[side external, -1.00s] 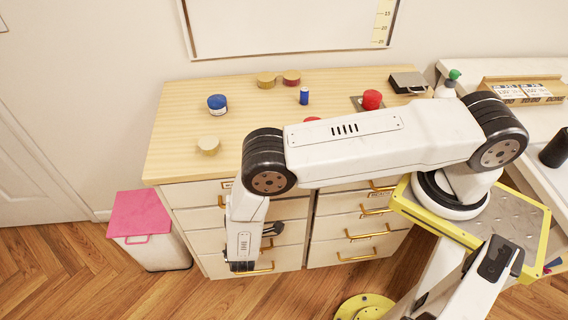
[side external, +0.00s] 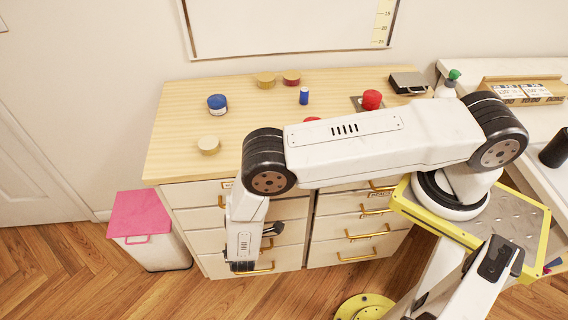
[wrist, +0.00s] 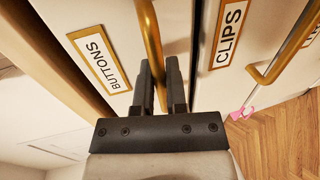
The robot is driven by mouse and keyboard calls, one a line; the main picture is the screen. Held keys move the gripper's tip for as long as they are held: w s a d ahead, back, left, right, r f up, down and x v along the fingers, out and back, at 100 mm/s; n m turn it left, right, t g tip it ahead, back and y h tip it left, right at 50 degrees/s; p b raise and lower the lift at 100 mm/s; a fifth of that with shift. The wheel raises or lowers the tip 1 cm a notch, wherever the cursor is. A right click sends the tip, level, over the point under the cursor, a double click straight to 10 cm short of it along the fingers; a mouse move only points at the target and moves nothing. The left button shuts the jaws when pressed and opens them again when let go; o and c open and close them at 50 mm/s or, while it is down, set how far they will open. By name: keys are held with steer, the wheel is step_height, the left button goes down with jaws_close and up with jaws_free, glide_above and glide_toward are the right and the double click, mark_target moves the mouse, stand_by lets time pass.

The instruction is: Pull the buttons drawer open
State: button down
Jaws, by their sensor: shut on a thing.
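The buttons drawer (wrist: 60,15) shows in the wrist view with a pale front and a gold-framed label reading BUTTONS (wrist: 98,62). Its gold bar handle (wrist: 150,38) runs down between my gripper's fingers. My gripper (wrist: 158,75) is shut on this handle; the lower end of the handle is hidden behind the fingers. In the side view my gripper (side external: 271,230) is in front of the left stack of drawers, and my arm hides much of that stack. I cannot tell there how far the buttons drawer stands out.
A clips drawer (wrist: 250,25) with its own gold handle lies beside it in the wrist view. A pink-lidded bin (side external: 140,214) stands left of the cabinet. Tins and spools rest on the wooden top (side external: 180,115). The wood floor (side external: 90,275) in front is clear.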

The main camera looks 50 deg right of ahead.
steer(key=f+v, duration=0.3)
steer(key=v, duration=1.1)
steer(key=shift+s+a, duration=0.25)
steer(key=shift+a, duration=0.1)
steer(key=c, duration=0.7)
jaws_free()
steer(key=shift+w+d, duration=0.1)
steer(key=shift+d, duration=0.1)
